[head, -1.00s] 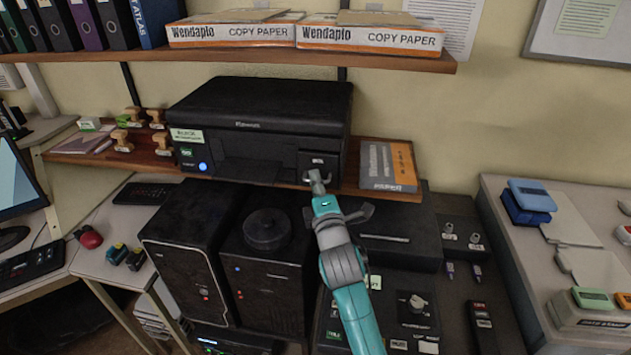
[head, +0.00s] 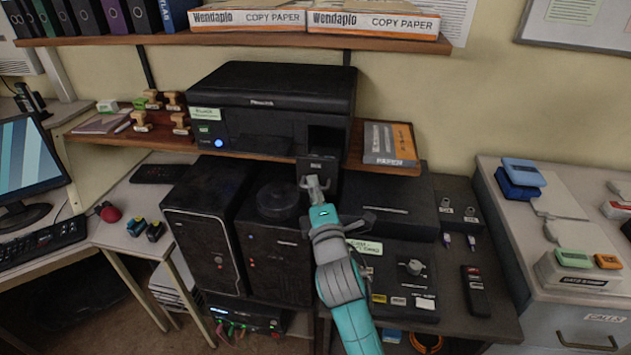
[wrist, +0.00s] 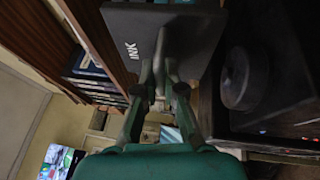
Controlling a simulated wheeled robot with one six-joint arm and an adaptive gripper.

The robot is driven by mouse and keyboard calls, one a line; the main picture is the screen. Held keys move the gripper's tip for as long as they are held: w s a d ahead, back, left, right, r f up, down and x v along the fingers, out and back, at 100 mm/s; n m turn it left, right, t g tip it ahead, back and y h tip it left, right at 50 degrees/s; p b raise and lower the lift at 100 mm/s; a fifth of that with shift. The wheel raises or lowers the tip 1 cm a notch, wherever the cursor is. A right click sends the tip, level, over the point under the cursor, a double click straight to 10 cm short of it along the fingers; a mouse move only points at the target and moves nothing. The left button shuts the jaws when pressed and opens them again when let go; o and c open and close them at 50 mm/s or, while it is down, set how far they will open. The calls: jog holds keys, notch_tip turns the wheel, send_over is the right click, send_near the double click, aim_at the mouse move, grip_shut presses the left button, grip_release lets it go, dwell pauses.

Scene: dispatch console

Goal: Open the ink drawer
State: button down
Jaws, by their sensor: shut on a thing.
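The black printer (head: 270,88) stands on the wooden shelf. Its ink drawer (head: 318,164) is pulled out at the lower right, and a dark opening shows in the printer above and behind its front. My gripper (head: 314,184) is shut on the handle at the drawer front. In the wrist view, the drawer's dark front (wrist: 130,28) bears the word INK, and my gripper's fingers (wrist: 162,82) reach up to its handle. The fingers partly hide the handle.
An orange and grey paper pack (head: 389,144) lies on the shelf right of the printer. Below stand black computer cases (head: 206,225) with a round dark object (head: 283,198) on top. A control panel (head: 400,270) lies below right of my gripper.

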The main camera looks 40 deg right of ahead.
jog(key=shift+f, duration=0.1)
jog(key=c, duration=1.5)
grip_release()
jog(key=shift+c, duration=0.2)
jog(key=v, duration=1.2)
